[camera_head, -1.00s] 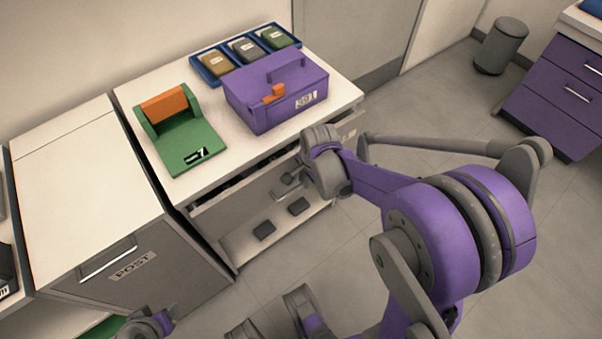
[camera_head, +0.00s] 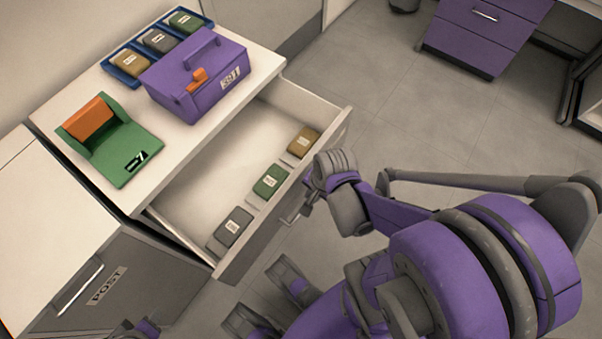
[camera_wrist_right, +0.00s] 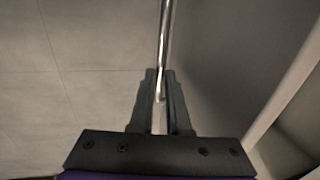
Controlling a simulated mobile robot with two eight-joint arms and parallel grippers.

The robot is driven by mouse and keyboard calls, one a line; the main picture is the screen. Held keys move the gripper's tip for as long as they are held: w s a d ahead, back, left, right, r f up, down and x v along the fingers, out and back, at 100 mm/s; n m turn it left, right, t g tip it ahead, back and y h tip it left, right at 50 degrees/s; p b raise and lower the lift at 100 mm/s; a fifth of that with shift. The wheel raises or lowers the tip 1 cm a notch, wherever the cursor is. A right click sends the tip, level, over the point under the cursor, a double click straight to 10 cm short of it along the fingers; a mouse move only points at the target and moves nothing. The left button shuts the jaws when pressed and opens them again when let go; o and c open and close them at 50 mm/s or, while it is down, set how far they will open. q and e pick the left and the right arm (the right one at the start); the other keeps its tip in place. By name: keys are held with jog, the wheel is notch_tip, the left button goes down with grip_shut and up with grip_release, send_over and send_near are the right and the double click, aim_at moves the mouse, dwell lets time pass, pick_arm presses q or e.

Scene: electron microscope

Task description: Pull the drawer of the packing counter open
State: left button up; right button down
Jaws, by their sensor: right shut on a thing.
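The packing counter (camera_head: 190,137) has its drawer (camera_head: 187,209) pulled well out in the head view, with its inside showing. Several small labelled blocks lie in it along the front: a grey one (camera_head: 232,226), a green one (camera_head: 270,182) and a tan one (camera_head: 302,143). My right gripper (camera_head: 298,207) is at the outer side of the drawer front. In the right wrist view its two fingers (camera_wrist_right: 161,95) are shut on the metal bar handle (camera_wrist_right: 165,40). My left gripper (camera_head: 137,330) shows only in part at the bottom edge, and its jaws cannot be made out.
On the counter top stand a purple box (camera_head: 192,85) with an orange latch, a green stand with an orange block (camera_head: 108,140), and a blue tray (camera_head: 112,66) of blocks. A POST cabinet (camera_head: 105,285) stands at left. Open floor (camera_head: 390,110) lies to the right.

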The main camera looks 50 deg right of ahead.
jog(key=shift+s, duration=0.35)
jog(key=c, duration=0.9)
grip_release()
jog(key=shift+r, duration=0.1)
jog(key=r+p, duration=0.2)
jog(key=r, duration=0.1)
jog(key=s+r+p, duration=0.1)
jog(key=r+p, duration=0.1)
jog(key=r, duration=0.2)
jog(key=s+r+p, duration=0.1)
jog(key=r+p, duration=0.1)
jog(key=r, duration=0.1)
jog(key=shift+d+r, duration=0.1)
jog(key=shift+r, duration=0.1)
